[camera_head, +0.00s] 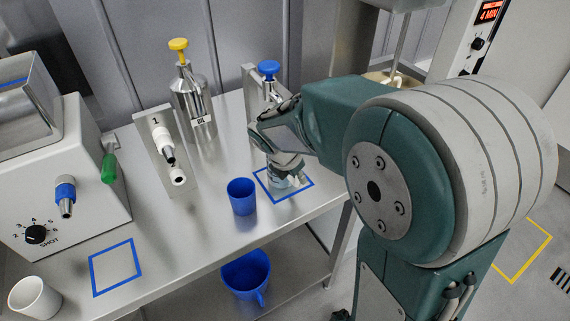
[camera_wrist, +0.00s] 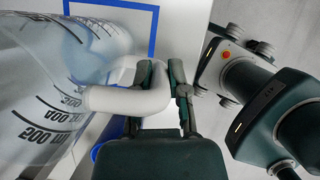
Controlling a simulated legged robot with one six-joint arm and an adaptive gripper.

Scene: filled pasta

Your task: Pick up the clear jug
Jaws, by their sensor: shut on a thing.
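The clear jug (camera_wrist: 55,75) fills the left of the wrist view, with dark graduation marks on its wall and a pale handle (camera_wrist: 125,98). My gripper (camera_wrist: 162,75) is shut on that handle, its fingers to either side of it. In the head view, only a small part of the jug (camera_head: 278,182) shows beneath my gripper (camera_head: 288,163), over the blue outlined square (camera_head: 307,192) at the right of the steel table. My arm and gripper hide the rest. I cannot tell whether its base touches the table.
A blue cup (camera_head: 242,197) stands close by on the left. A blue-topped dispenser (camera_head: 269,72) is behind my gripper, and a yellow-topped one (camera_head: 185,92) is further left. The shot machine (camera_head: 62,190) and a white cup (camera_head: 35,299) are at the left. Another blue outlined square (camera_head: 116,267) is empty.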

